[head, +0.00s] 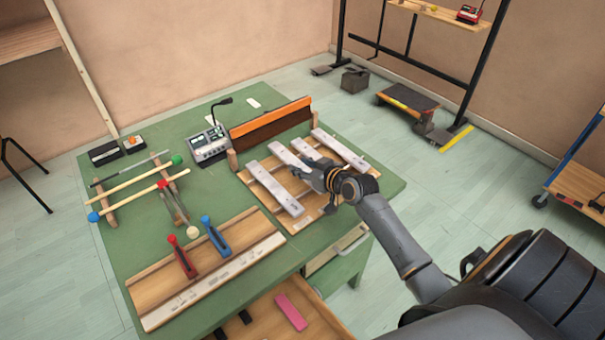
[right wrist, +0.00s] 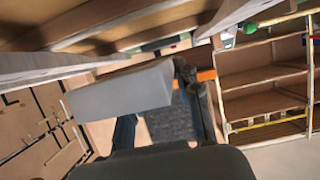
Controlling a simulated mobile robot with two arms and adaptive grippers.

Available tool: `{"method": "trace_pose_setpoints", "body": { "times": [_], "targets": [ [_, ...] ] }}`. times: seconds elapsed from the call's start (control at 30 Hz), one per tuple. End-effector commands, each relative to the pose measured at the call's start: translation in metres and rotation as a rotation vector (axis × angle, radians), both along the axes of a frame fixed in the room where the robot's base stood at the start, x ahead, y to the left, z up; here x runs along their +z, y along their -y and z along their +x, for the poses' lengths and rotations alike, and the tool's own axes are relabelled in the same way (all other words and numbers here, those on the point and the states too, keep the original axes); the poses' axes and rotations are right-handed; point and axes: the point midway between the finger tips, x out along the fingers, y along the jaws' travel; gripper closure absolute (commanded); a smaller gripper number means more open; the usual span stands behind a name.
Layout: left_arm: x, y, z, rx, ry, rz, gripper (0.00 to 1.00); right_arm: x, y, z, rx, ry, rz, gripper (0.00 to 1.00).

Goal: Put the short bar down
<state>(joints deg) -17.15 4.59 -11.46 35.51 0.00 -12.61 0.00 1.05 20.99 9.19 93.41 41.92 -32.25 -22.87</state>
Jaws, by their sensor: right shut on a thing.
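In the head view, several pale grey metal bars lie on a wooden frame (head: 258,176) on the green table (head: 120,235). A long bar (head: 271,187) is on the left, another bar (head: 289,157) is beside it, and one more (head: 341,148) is on the right. My right gripper (head: 325,178) is over the frame between these bars. It is shut on the short bar, whose grey block-like end (right wrist: 120,98) shows large in the right wrist view. The gripper partly hides this bar in the head view, so I cannot tell if it touches the frame. My left gripper is not in view.
An orange-topped board (head: 270,120) stands behind the frame, with a small mixer (head: 208,143) to its left. Mallets rest on a rack (head: 108,213) at left. A board (head: 190,290) with red and blue handled tools lies in front. An open drawer (head: 265,320) juts below.

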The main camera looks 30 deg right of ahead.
Motion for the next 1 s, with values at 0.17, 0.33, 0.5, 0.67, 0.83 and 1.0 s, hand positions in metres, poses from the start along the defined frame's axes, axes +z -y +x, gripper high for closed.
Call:
{"method": "trace_pose_setpoints", "body": {
  "times": [0.17,0.33,0.5,0.67,0.83,1.0],
  "targets": [
    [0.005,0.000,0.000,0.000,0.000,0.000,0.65,-0.022,0.001,0.001,-0.002,-0.001,-0.001,1.00],
    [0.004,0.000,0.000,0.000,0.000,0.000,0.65,-0.026,0.001,0.001,-0.002,0.002,-0.001,1.00],
    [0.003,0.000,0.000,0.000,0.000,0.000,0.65,-0.027,0.001,0.001,-0.002,0.002,-0.001,1.00],
    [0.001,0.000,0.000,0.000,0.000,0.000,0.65,-0.031,0.001,0.000,-0.002,0.000,-0.001,0.59],
    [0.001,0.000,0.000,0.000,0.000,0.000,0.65,-0.031,0.001,0.000,-0.002,0.000,-0.001,0.44],
    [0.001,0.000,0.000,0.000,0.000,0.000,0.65,-0.031,0.001,0.000,-0.002,0.000,0.000,0.44]
  ]
}}
